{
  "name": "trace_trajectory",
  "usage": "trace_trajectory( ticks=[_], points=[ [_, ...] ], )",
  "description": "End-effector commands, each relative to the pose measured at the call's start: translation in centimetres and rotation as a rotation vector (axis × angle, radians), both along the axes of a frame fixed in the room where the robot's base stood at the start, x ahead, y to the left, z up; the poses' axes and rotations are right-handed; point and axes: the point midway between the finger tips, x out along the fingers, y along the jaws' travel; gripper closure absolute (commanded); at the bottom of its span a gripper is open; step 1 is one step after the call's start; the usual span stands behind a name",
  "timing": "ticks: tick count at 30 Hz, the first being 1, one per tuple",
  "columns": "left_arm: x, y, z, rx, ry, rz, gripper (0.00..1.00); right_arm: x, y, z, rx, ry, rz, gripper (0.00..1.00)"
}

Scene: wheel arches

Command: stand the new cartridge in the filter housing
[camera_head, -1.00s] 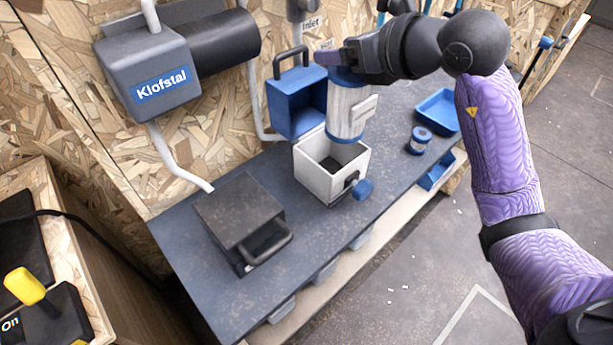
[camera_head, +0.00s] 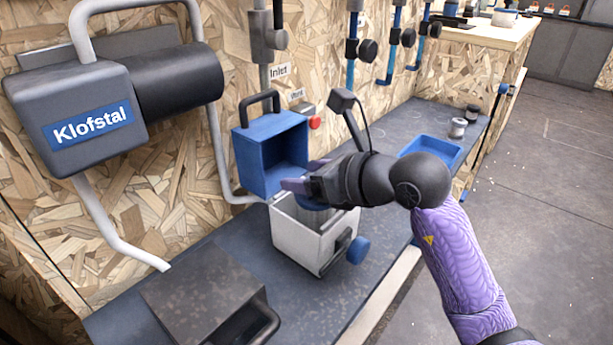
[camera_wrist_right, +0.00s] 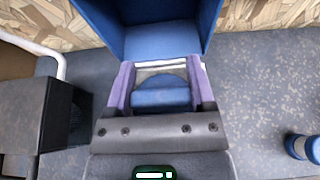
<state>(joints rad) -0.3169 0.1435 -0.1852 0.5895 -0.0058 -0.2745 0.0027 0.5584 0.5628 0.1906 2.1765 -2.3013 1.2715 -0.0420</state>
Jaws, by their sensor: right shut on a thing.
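The filter housing (camera_head: 300,245) is an open-topped white box with a blue knob on its side, standing on the dark bench. My right gripper (camera_head: 301,181) is over its opening, shut on the blue cap of the cartridge (camera_wrist_right: 160,97). In the right wrist view the cap sits between the two purple fingers (camera_wrist_right: 160,74). The cartridge's white body is mostly hidden by the housing walls and my gripper; it seems to be down inside the housing. I cannot tell whether it touches the bottom. My left gripper is not in view.
A blue open-fronted box with a black handle (camera_head: 262,150) is close behind my gripper. A dark metal box with a handle (camera_head: 195,290) stands at the front left. A blue tray (camera_head: 440,147) lies to the right.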

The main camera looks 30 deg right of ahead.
Motion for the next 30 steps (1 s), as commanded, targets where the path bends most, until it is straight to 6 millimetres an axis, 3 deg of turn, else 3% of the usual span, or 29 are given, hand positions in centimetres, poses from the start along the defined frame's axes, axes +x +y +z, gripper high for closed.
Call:
trace_trajectory(
  ticks=[1, 5, 14, 24, 30],
  points=[
    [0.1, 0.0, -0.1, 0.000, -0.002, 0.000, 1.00, 0.0, 0.0, -0.2, 0.000, 0.001, 0.000, 0.26],
    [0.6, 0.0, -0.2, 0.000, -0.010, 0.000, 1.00, 0.0, 0.0, -0.1, 0.000, 0.000, 0.000, 0.00],
    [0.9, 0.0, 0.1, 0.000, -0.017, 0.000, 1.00, -0.3, -0.1, 0.5, 0.000, -0.001, 0.000, 0.00],
    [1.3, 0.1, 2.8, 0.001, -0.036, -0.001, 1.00, -7.1, -2.4, 3.7, 0.000, -0.002, -0.001, 0.00],
    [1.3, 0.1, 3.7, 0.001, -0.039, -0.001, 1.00, -10.0, -3.5, 4.7, 0.002, 0.000, -0.002, 0.00]
  ],
)
